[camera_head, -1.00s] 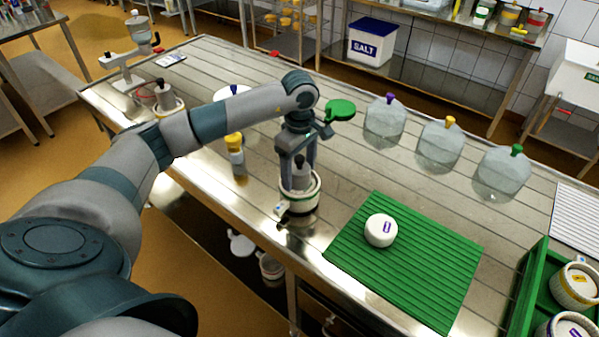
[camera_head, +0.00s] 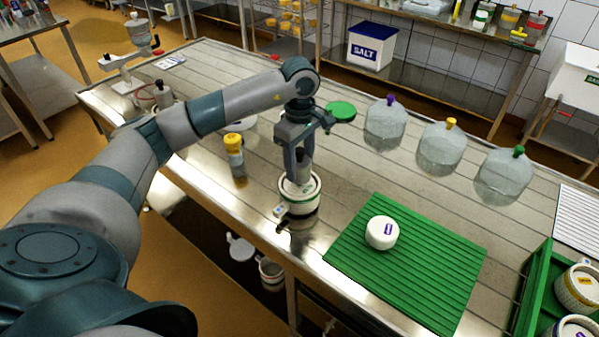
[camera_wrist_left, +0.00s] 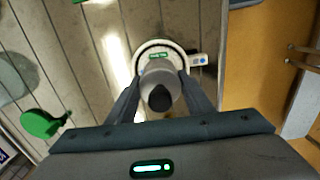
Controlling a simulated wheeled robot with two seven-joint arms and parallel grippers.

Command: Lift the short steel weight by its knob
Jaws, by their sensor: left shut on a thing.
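A grey steel weight with a black knob (camera_wrist_left: 160,98) stands upright at the white round mould (camera_head: 299,203) near the table's front edge. My left gripper (camera_head: 299,170) reaches down from above, and its two fingers are closed on the weight from either side. In the left wrist view the gripper (camera_wrist_left: 161,100) has the knob between its fingers, with the mould (camera_wrist_left: 148,50) beyond. I cannot tell whether the weight's base is clear of the mould. Another steel weight (camera_head: 163,92) stands at the far left, partly behind my arm. My right gripper is not in view.
A green ribbed mat (camera_head: 420,265) with a white cheese (camera_head: 381,233) lies to the right. A yellow-capped container (camera_head: 235,155) stands close left of the mould. A green round paddle (camera_head: 341,110) is behind the gripper. Clear jugs (camera_head: 440,150) stand at the back right; a green crate (camera_head: 537,285) is at the right.

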